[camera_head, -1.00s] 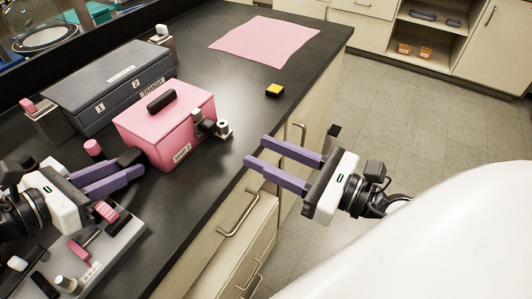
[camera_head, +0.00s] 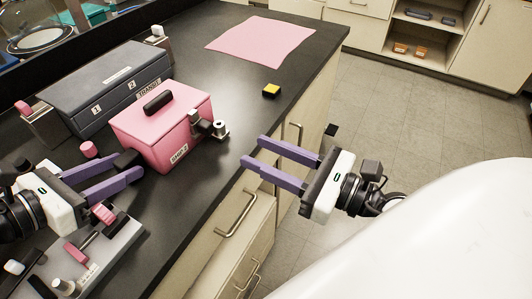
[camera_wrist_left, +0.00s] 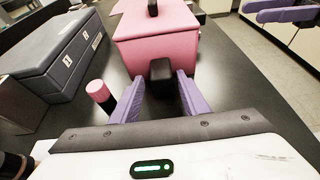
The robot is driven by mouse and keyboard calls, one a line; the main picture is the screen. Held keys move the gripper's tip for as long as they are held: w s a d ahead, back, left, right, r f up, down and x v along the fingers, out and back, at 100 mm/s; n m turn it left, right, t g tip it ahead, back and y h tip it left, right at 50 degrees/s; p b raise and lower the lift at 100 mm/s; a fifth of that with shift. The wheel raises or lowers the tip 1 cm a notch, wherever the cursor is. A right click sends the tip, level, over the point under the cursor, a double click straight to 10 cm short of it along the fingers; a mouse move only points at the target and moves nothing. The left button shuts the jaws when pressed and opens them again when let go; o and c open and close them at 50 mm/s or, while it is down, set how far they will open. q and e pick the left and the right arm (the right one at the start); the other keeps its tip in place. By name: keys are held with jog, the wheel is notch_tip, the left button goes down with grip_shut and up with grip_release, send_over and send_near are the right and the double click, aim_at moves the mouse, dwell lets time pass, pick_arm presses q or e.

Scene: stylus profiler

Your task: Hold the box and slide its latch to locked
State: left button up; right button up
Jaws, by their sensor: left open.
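The pink box (camera_head: 160,125) with a black top handle (camera_head: 158,101) stands on the dark bench. A dark block (camera_wrist_left: 160,70) sticks out from its near side in the left wrist view. My left gripper (camera_head: 129,167) is open beside the box, its purple fingers on either side of that block in the wrist view (camera_wrist_left: 158,88); I cannot tell whether they touch it. The latch hardware (camera_head: 203,124), black and metal, is on the box's right face, with a round metal knob (camera_head: 221,129). My right gripper (camera_head: 252,150) is open and empty, right of the box, beyond the bench edge.
A grey case (camera_head: 108,86) labelled 1 and 2 stands behind the box. A pink-capped piece (camera_head: 88,149) is near my left fingers, and a grey fixture plate (camera_head: 112,250) lies at front left. A yellow-topped block (camera_head: 271,90) and pink mat (camera_head: 262,41) lie further back.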

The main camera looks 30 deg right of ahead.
pick_arm(q)
jog(key=shift+s+d+f, duration=0.1)
jog(key=shift+s+f, duration=0.15)
jog(key=shift+s, duration=0.05)
jog(key=v, duration=1.1)
jog(key=shift+w+r, duration=0.15)
jog(key=shift+a+r, duration=0.25)
jog(key=shift+a, duration=0.2)
jog(key=shift+r, duration=0.1)
